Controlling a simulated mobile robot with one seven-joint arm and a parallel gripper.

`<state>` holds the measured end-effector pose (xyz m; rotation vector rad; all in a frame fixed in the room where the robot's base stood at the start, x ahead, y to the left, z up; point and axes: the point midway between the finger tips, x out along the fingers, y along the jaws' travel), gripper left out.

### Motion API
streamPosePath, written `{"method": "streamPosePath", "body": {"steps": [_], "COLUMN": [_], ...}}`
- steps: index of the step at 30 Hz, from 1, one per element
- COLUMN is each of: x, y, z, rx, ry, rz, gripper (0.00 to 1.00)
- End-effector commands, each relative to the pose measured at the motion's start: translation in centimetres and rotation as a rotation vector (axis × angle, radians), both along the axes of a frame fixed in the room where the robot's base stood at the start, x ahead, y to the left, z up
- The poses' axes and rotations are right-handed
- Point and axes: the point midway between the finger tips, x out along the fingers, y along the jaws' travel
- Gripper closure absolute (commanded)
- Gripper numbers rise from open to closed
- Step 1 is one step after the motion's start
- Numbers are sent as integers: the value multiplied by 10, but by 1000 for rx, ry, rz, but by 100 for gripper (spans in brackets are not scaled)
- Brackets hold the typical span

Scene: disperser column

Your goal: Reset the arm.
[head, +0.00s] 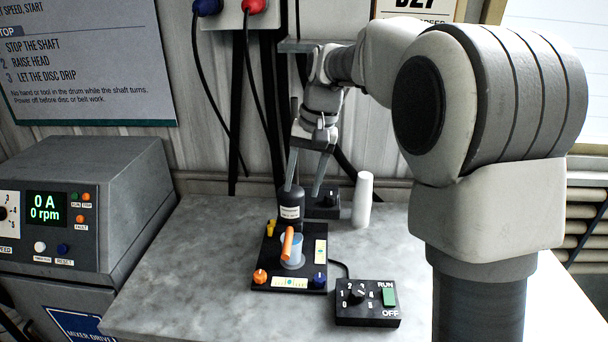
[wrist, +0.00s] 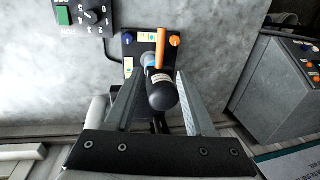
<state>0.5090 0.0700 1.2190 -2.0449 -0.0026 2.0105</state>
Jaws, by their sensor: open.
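My arm reaches over the grey bench from the right in the head view. My gripper (head: 302,190) points down, open, close to a dark upright cylinder (head: 291,208) with a pale label. In the wrist view the two fingers of my gripper (wrist: 159,80) stand apart, with the cylinder's rounded dark top (wrist: 161,92) showing between them. I cannot tell whether the fingertips reach down around it or stay above it. I see no contact.
A control box (head: 367,303) with a dial and green switch stands in front right of the plate. A white cylinder (head: 363,200) stands behind right. A mixer drive unit (head: 75,210) reading 0 A, 0 rpm is at left. The bench (head: 190,260) is bare left of the plate.

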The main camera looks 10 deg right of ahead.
Motion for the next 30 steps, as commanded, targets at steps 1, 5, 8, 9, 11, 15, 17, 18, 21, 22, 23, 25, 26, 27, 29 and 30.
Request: {"method": "streamPosePath", "body": {"steps": [1,5,8,9,11,15,17,18,21,22,23,25,26,27,29,30], "x": [0,-1,-1,-1,-1,-2,-5,-9,-25,-32,-40,-59,-66,-77,-94,-105], "y": [-1,-2,-2,-2,-2,-3,-3,-5,-9,-11,-14,-19,-21,-24,-29,-32], "z": [5,12,12,12,12,13,15,18,27,31,34,40,43,45,48,49], "rx": [0,0,0,0,0,0,-4,-6,-21,-26,-34,-48,-55,-65,-80,-88], "ry": [-1,0,0,1,1,-1,-8,-15,-48,-61,-74,-107,-122,-140,-168,-186], "rz": [0,0,0,0,0,1,1,3,9,13,17,24,28,34,42,46], "gripper": [45,45,45,45,45,45,45,45,45,45,45,45,45,45,45,45]}}
